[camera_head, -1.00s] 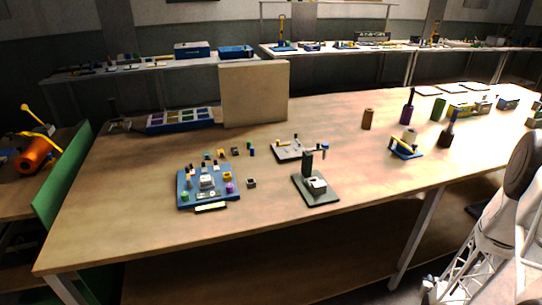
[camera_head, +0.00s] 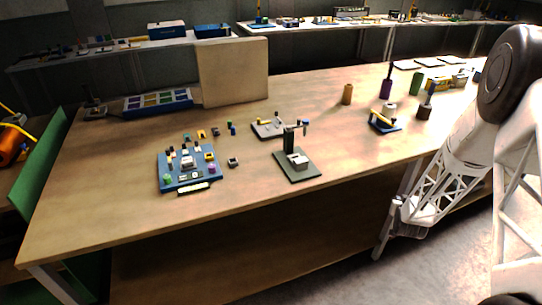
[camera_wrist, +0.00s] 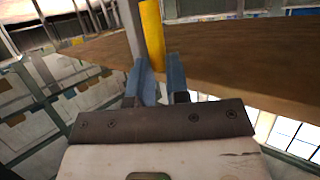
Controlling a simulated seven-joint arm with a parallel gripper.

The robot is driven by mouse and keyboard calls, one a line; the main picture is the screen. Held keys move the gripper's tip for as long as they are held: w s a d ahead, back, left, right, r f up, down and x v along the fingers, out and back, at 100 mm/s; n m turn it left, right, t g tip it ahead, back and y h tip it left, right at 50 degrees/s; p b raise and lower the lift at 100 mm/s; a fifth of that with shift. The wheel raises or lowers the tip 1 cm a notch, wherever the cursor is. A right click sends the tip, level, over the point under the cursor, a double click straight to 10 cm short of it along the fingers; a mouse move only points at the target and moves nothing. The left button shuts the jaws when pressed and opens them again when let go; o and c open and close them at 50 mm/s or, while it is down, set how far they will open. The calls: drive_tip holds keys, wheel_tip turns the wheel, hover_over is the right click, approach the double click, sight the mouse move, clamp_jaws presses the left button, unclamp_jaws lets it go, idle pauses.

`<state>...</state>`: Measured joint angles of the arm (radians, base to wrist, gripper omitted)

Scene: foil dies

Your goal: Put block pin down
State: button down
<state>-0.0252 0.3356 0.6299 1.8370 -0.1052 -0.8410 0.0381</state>
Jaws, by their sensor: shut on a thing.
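My gripper (camera_wrist: 160,65) shows in the wrist view with two blue fingers. It is shut on a yellow pin (camera_wrist: 152,35), which sticks out beyond the fingertips. I take this pin for the block pin; much of it is hidden or out of frame. In the head view my arm hangs at the right, in front of the table's front edge, and its fingers and the pin cannot be made out. A blue board (camera_head: 174,182) with several small coloured parts lies on the table's left half. A dark stand (camera_head: 297,172) with a white block is right of it.
The wooden table (camera_head: 250,190) has a front edge near my arm. A grey plate (camera_head: 266,131), a blue fixture with a yellow bar (camera_head: 383,122) and several cylinders stand farther back. A beige panel (camera_head: 234,72) and a compartment tray (camera_head: 157,103) are behind. The front middle is clear.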

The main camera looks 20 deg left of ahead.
drive_tip(key=s+a+r+n+y, duration=0.3)
drive_tip(key=a+r, duration=1.8)
drive_tip(key=r, duration=0.5)
drive_tip(key=s+a+f+n+g+y, duration=0.1)
drive_tip(key=s+a+n+g+y, duration=0.1)
drive_tip(key=s+a, duration=0.7)
drive_tip(key=s+a+f+n+g+y, duration=0.1)
drive_tip(key=s+a+n+g+y, duration=0.1)
drive_tip(key=s+a, duration=0.7)
drive_tip(key=s+a+f+n+g+y, duration=0.1)
drive_tip(key=s+a, duration=0.8)
drive_tip(key=a, duration=1.1)
drive_tip(key=n+g+y, duration=0.1)
drive_tip(key=n+y, duration=0.1)
drive_tip(key=shift+s+n+g, duration=0.2)
drive_tip(key=shift+n+g, duration=0.1)
drive_tip(key=shift+n, duration=0.1)
drive_tip(key=shift+a+f, duration=0.1)
drive_tip(key=w+a, duration=0.3)
drive_tip(key=w+a+f, duration=0.1)
drive_tip(key=w+a, duration=0.2)
drive_tip(key=a, duration=0.1)
drive_tip(key=w+a, duration=0.3)
drive_tip(key=shift+w+a+f, duration=0.15)
drive_tip(key=shift+w+a, duration=0.1)
drive_tip(key=shift+a, duration=0.05)
